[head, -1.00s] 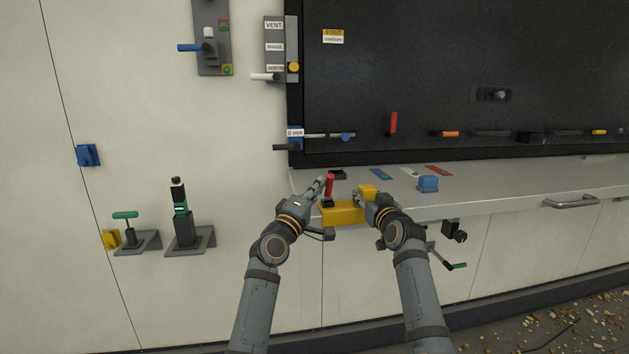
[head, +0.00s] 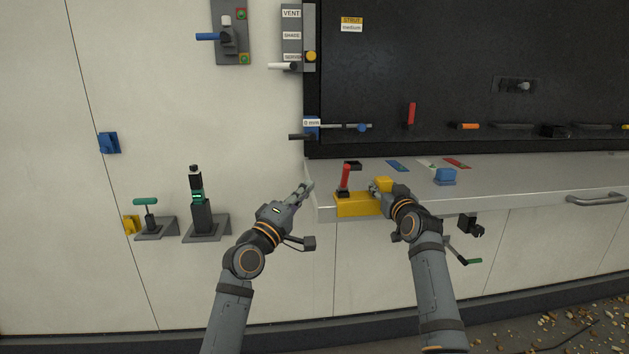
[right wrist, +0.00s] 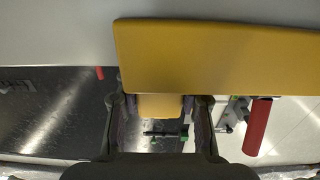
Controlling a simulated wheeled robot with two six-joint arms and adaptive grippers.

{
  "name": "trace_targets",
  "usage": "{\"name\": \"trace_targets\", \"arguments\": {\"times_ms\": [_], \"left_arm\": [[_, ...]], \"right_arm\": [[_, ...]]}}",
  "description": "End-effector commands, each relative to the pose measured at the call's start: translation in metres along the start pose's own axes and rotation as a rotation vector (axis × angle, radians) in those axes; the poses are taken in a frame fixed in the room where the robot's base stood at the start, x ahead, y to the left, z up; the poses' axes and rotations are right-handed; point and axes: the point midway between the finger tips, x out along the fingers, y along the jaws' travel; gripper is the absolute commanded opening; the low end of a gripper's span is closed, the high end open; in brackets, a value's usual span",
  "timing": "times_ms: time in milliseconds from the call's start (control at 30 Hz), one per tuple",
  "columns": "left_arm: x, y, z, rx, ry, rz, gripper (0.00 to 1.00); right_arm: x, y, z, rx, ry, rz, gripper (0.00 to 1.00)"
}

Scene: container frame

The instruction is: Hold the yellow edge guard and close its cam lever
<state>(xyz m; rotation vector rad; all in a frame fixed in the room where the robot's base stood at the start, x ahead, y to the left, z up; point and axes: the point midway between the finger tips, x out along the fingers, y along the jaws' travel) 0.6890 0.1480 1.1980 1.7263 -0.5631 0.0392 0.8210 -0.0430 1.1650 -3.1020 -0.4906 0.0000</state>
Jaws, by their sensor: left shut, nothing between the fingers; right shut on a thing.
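The yellow edge guard (head: 358,206) sits on the front edge of the grey ledge, near its left end. Its red cam lever (head: 345,178) stands nearly upright on its left part. In the right wrist view the guard's wide yellow body (right wrist: 215,62) and the red lever (right wrist: 258,126) also show. My right gripper (head: 377,187) is shut on the guard's raised yellow block (head: 383,184); that block shows between the fingers in the right wrist view (right wrist: 160,106). My left gripper (head: 306,188) is shut and empty, left of the lever and apart from it.
The grey ledge (head: 520,187) runs right, with a blue block (head: 445,176) on it. A black panel with several handles stands behind. A grey bar handle (head: 597,198) sticks out at the right. Open space lies in front of the left wall.

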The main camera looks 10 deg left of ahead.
Motion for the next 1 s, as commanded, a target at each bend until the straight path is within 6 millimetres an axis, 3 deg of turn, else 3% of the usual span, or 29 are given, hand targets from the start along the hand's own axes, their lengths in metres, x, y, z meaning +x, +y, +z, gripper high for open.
{"name": "trace_targets", "arguments": {"times_ms": [467, 500, 633, 700, 1000], "left_arm": [[-0.0065, 0.0003, 0.0002, 0.001, 0.0, 0.0, 0.0], [-0.0064, 0.0003, 0.0002, 0.001, 0.0, 0.0, 0.0], [-0.0064, 0.0003, 0.0002, 0.0, 0.0, 0.0, 0.0], [-0.0063, 0.0003, 0.0002, 0.0, 0.0, 0.0, 0.0], [-0.0063, 0.0003, 0.0002, 0.0, 0.0, 0.0, 0.0]], "right_arm": [[0.0, 0.0, 0.0002, -0.001, -0.001, 0.0, 0.0], [0.0, 0.0, 0.0001, -0.001, 0.0, 0.0, 0.42], [0.0, 0.0, 0.0, -0.001, 0.0, 0.0, 0.6], [0.0, 0.0001, 0.0, -0.001, 0.0, 0.0, 0.65], [-0.0017, 0.0, 0.0002, -0.001, 0.0, 0.0, 0.65]]}}
